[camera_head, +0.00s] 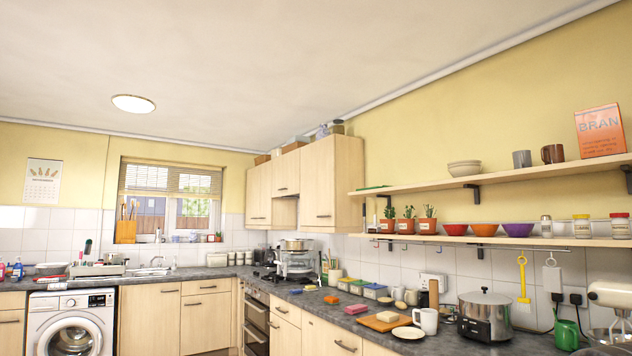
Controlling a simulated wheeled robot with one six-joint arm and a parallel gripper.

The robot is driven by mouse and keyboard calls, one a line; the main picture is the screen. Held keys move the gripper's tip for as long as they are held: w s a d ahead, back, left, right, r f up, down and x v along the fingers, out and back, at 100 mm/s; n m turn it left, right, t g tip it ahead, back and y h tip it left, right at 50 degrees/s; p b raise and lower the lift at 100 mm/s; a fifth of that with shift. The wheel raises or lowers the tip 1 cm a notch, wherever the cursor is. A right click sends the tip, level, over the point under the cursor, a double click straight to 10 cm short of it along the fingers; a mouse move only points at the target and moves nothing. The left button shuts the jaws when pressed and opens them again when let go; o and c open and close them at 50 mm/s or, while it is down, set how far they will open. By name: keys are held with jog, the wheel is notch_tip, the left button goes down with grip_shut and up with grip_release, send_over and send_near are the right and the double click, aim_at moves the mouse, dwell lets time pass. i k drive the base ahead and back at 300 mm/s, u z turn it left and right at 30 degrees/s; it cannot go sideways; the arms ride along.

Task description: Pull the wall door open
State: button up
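Pale wood wall cabinets hang in the back right corner, above the counter. The right wall door (319,185) is tall and looks shut, with a small dark handle near its lower edge. Left of it are a shorter wall door (286,173) and another tall wall door (258,196), which also look shut. The task does not say which door it means. My gripper is not in view, so its state and place cannot be seen.
A dark counter (355,338) runs below, holding a slow cooker (485,315), mug (429,321) and chopping board (384,321). Open shelves (490,177) with bowls and plant pots adjoin the cabinets. Boxes and jars stand on top. Air before the doors looks clear.

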aim_at(317, 187)
jog(key=u, duration=0.1)
jog(key=i, duration=0.7)
jog(key=u, duration=0.5)
jog(key=i, duration=3.95)
jog(key=z, duration=0.5)
jog(key=i, duration=1.2)
jog(key=z, duration=0.15)
